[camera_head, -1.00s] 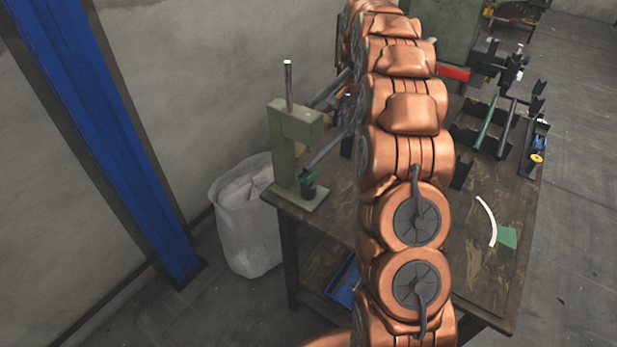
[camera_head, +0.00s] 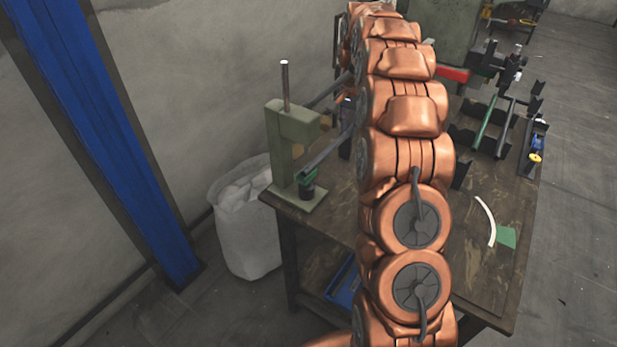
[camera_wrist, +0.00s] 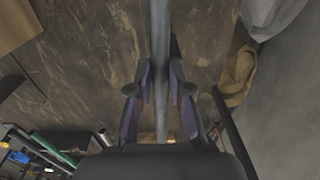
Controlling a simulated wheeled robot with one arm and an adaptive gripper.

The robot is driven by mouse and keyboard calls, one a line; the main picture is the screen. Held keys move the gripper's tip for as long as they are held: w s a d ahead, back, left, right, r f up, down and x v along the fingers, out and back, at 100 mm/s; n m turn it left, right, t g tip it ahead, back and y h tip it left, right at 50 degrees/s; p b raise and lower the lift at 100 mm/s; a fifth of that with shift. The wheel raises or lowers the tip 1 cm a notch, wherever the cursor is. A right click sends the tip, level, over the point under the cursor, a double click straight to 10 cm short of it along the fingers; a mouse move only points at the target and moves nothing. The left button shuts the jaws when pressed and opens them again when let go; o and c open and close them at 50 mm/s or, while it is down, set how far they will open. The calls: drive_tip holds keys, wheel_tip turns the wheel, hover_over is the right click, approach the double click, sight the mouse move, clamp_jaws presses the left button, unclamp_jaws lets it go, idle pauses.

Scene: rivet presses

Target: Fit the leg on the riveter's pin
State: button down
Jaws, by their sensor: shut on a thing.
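The riveter (camera_head: 290,150) is a green press with an upright silver rod, standing at the table's left corner in the head view. A dark cylinder (camera_head: 307,191) stands on its base. A grey bar, apparently the leg (camera_head: 328,153), slants down to the press, its green end piece (camera_head: 307,176) at or just above that cylinder. I cannot tell whether they are fitted together. My gripper is hidden behind my arm in the head view. In the wrist view my gripper (camera_wrist: 162,90) is shut on the grey leg (camera_wrist: 160,40), which runs lengthwise between the fingers.
The wooden table (camera_head: 470,270) holds a white curved strip (camera_head: 486,220) and a green patch (camera_head: 507,237). Racks with tubes (camera_head: 485,125) stand at the right. A white sack (camera_head: 245,235) stands on the floor beside the table, near a blue post (camera_head: 110,130).

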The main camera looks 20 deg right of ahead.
drive_tip(key=shift+a+f, duration=0.15)
drive_tip(key=shift+a, duration=0.25)
drive_tip(key=shift+w+r, duration=0.15)
drive_tip(key=shift+r, duration=0.2)
drive_tip(key=shift+w+d+r+p, duration=0.1)
drive_tip(key=shift+r+p, duration=0.3)
drive_tip(key=shift+r, duration=0.35)
drive_tip(key=c, duration=1)
unclamp_jaws()
drive_tip(key=shift+r, duration=0.15)
wheel_tip(320, 180, up, 7)
drive_tip(key=shift+r, duration=0.15)
